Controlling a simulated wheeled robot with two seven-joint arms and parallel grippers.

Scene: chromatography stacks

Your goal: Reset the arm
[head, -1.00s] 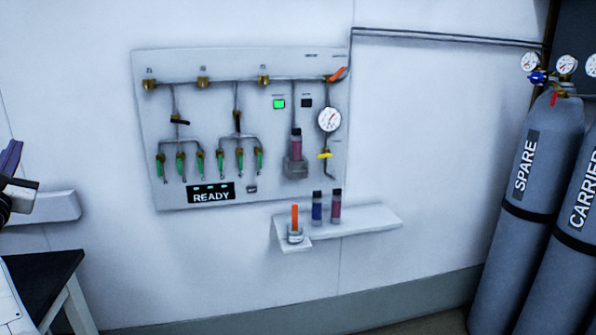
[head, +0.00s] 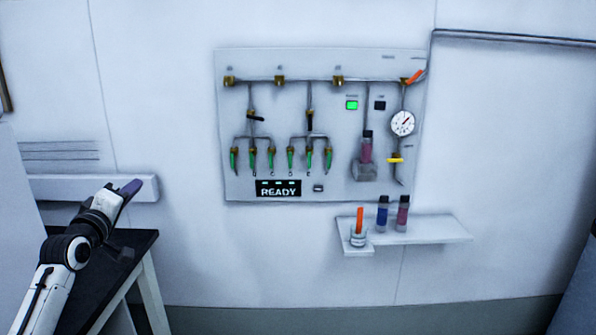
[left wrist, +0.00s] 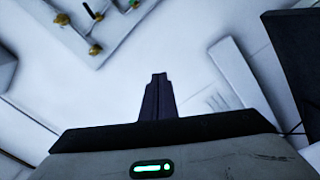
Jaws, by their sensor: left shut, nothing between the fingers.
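My left arm comes in from the left in the head view. Its gripper (head: 131,187) is raised in front of the white wall, above the dark-topped table, with its dark fingers pointing up and to the right. The fingers (left wrist: 159,80) are together and empty in the left wrist view. The gripper is well apart from the wall panel (head: 290,65), which shows a lit READY sign (head: 279,190). My right gripper does not show in either view.
A black table (head: 128,252) with pale legs stands below my left arm. A white wall ledge (head: 150,190) is behind the gripper. A wall shelf (head: 435,232) holds blue and dark red cartridges (head: 403,214) and a small jar with an orange stick (head: 360,222).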

